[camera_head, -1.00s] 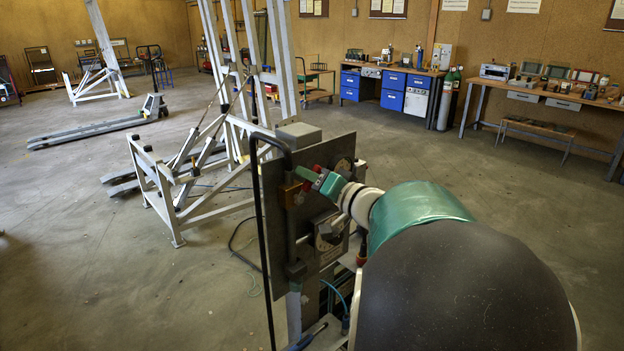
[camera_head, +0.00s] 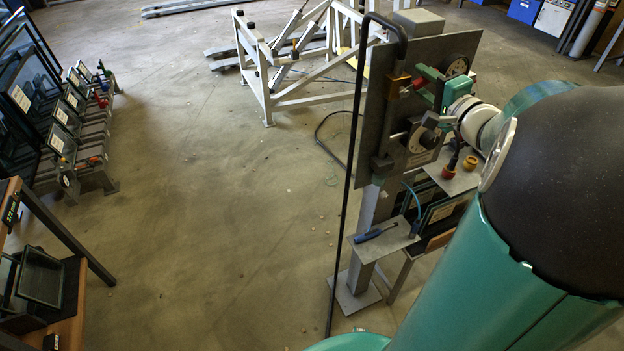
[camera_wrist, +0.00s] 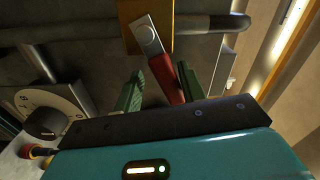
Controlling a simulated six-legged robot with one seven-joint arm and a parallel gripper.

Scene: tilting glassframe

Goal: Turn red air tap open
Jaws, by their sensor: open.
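The red tap handle (camera_head: 427,74) is on an upright grey panel (camera_head: 452,46) in the head view. In the wrist view, the red handle (camera_wrist: 166,76) runs from a silver plate on a brass-coloured valve body (camera_wrist: 158,14) down between my gripper's two green fingers. The handle is closer to the right finger; I cannot tell whether it touches. My gripper (camera_wrist: 160,72) is open, with a finger on each side of the handle.
A black hose or tube (camera_head: 357,130) runs down the panel's left edge. A grey dial plate (camera_wrist: 50,108) shows at lower left in the wrist view. A shelf with a blue tool (camera_head: 375,232) is below the panel. Open floor (camera_head: 220,180) lies to the left.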

